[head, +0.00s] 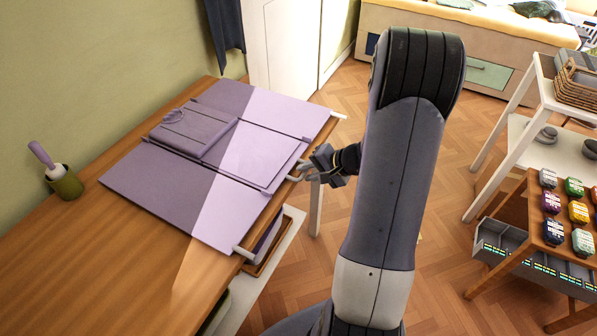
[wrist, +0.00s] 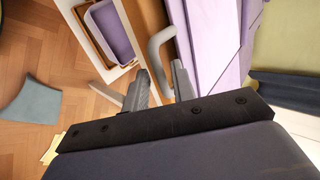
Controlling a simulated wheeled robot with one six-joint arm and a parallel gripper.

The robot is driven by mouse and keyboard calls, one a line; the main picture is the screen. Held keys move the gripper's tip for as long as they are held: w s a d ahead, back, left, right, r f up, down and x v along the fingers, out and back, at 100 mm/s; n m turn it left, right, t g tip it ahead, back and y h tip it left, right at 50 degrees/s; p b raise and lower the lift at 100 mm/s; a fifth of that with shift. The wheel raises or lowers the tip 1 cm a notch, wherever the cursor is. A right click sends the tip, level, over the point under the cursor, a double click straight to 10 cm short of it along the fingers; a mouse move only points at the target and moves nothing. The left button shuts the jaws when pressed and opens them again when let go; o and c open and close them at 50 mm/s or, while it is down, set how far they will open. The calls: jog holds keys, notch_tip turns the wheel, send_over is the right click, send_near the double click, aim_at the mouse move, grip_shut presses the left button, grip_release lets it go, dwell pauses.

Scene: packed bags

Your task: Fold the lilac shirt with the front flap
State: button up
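In the head view the lilac shirt (head: 195,131) lies as a narrow flat bundle on the middle of a lilac folding board, with a small loop at its far end. The board's side panels (head: 286,112) lie flat on the table. The front flap (head: 262,158) lies flat towards the table edge, with a pale handle beyond the edge. My gripper (head: 310,172) is at this handle. In the wrist view the bent handle (wrist: 160,47) reaches between my two fingers (wrist: 160,86), which stand apart; firm contact cannot be made out. The shirt is not clear in the wrist view.
Pale handles of the side panels (head: 338,115) (head: 243,252) also stick out over the table edge. A green cup (head: 67,184) stands on the wooden table (head: 130,250). A shelf with a lilac bin (wrist: 110,30) is below the edge. Carts stand at the right.

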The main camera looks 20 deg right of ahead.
jog(key=c, duration=0.4)
notch_tip(320, 180, up, 6)
jog(key=p, duration=0.3)
jog(key=shift+w+a+f, duration=0.1)
jog(key=r+p, duration=0.2)
jog(key=r, duration=0.1)
jog(key=w+r+p, duration=0.1)
jog(key=r, duration=0.1)
jog(key=shift+a+r, duration=0.1)
jog(key=shift+a, duration=0.25)
jog(key=shift+a+r+p, duration=0.1)
jog(key=shift+r+p, duration=0.15)
jog(key=shift+p, duration=0.05)
